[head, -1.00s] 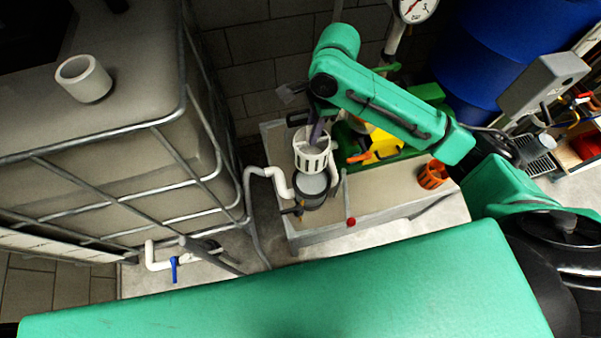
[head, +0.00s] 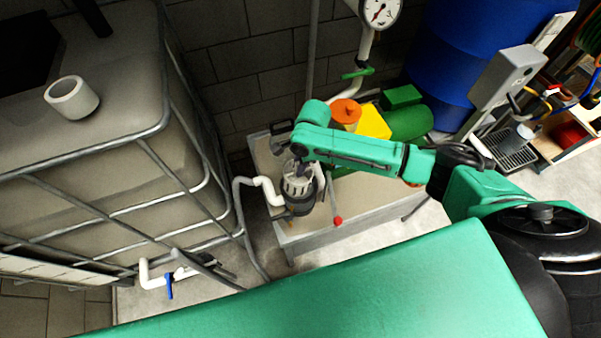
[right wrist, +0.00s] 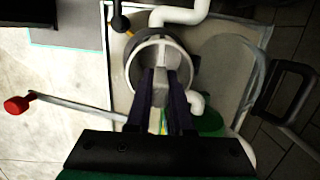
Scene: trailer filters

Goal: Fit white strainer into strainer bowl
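The white strainer (head: 297,187) is a slotted basket, upright at the dark strainer bowl (head: 299,207) on the grey bench. Its lower part is down in the bowl's mouth and its slotted upper part shows above the rim; its depth is hard to tell. My right gripper (head: 298,170) comes from above at the strainer's top. In the right wrist view the fingers (right wrist: 160,92) close on a pale part of the strainer, whose white ring (right wrist: 143,58) shows inside the bowl's dark rim (right wrist: 131,52). My left gripper is not in view.
White pipe (head: 268,192) joins the bowl on the left. A red-knobbed lever (head: 338,220) stands at its right. A caged tank (head: 110,140) stands at left. An orange lid (head: 345,112), yellow block (head: 373,122) and green pump (head: 408,124) lie behind my arm.

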